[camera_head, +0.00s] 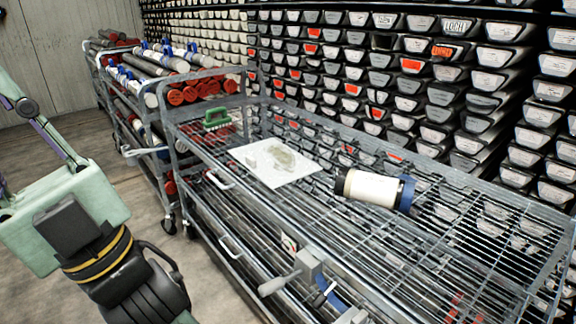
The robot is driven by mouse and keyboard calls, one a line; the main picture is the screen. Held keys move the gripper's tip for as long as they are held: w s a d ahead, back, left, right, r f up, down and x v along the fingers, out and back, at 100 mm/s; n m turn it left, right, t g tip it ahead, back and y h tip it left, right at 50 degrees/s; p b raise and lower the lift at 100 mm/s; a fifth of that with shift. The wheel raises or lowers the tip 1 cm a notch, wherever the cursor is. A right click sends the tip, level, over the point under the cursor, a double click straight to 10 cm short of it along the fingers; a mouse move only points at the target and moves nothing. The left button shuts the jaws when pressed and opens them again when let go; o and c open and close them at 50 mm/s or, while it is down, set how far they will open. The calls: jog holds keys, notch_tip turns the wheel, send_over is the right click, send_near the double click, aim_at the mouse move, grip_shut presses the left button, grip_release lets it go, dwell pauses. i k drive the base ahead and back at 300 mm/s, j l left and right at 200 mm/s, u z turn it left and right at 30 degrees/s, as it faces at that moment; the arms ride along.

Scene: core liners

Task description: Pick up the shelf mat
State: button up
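The shelf mat (297,178) looks like a flat white sheet lying on the cart's top wire shelf. A greyish-green patch or flat piece and a small pale block (251,163) are on it. My gripper (135,283) is at the lower left, dark with yellow bands near its wrist. It is over the floor side of the cart, apart from the mat. Its fingertips are not clearly visible, so I cannot tell whether it is open or shut. Nothing held can be made out.
On the wire shelf (459,225), a green brush-like object (216,118) lies behind the mat and a white cylinder with dark ends (373,189) lies to its right. Racks of core trays (405,84) stand behind. Another cart (160,92) holds tubes. Shelf around the mat is partly bare.

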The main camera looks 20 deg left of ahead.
aim_at(276, 164)
jog(key=j+z, duration=0.15)
jog(key=j, duration=0.35)
jog(key=j+z, duration=0.1)
jog(key=j, duration=0.4)
jog(key=k+j+z, duration=0.15)
jog(key=j, duration=0.35)
jog(key=j+z, duration=0.15)
jog(key=j, duration=0.35)
jog(key=k+j+z, duration=0.15)
jog(key=j, duration=0.3)
jog(key=k+j+z, duration=0.1)
jog(key=j, duration=0.35)
jog(key=i+j+z, duration=0.1)
jog(key=i+j, duration=0.25)
